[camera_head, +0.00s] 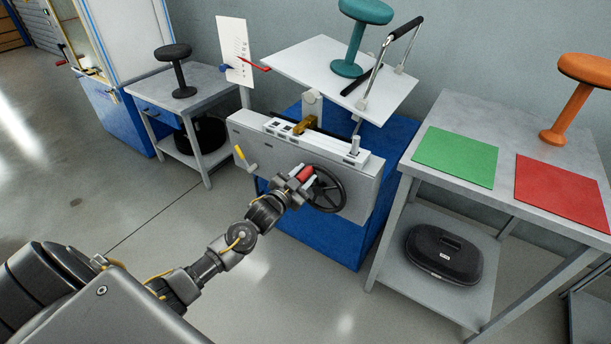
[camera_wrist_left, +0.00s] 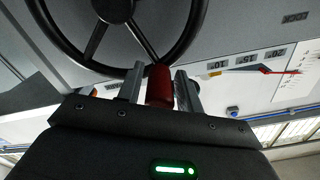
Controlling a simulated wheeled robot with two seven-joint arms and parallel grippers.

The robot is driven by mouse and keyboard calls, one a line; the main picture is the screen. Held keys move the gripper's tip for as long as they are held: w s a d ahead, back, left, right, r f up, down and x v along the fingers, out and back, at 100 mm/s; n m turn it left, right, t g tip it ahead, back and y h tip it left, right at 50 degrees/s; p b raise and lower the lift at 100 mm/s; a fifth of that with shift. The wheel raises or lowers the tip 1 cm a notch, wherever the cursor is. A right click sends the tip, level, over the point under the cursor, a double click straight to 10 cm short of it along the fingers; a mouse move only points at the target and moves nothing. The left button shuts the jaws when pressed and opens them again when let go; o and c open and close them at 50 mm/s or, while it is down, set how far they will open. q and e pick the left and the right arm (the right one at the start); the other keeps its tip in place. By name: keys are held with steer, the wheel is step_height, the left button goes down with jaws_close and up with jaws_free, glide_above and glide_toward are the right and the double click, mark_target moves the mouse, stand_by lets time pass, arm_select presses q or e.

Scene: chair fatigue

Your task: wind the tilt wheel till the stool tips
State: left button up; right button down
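The tilt wheel (camera_head: 327,190) is a dark spoked wheel on the front of the grey rig; its rim and spokes also fill the upper left of the left wrist view (camera_wrist_left: 113,10). Its red handle (camera_head: 306,173) lies between the fingers of my left gripper (camera_head: 298,181). In the left wrist view the fingers are close on both sides of the red handle (camera_wrist_left: 159,86), and the gripper looks shut on it. A teal stool (camera_head: 356,48) stands upright-looking on the sloping white platform (camera_head: 305,62) above the rig. My right gripper is not in view.
A black-handled bar (camera_head: 405,28) rises from the platform. A scale card (camera_head: 234,50) with a red pointer stands left. A black stool (camera_head: 180,68) is on the left table; an orange stool (camera_head: 578,98), green mat (camera_head: 455,156) and red mat (camera_head: 558,190) are on the right table. A yellow-handled crank (camera_head: 243,158) juts from the rig.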

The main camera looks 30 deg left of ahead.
arm_select(q)
steer(key=shift+o, duration=0.8)
steer(key=shift+s, duration=0.2)
steer(key=s, duration=1)
steer(key=shift+s+a+p, duration=0.2)
steer(key=shift+a+p, duration=0.15)
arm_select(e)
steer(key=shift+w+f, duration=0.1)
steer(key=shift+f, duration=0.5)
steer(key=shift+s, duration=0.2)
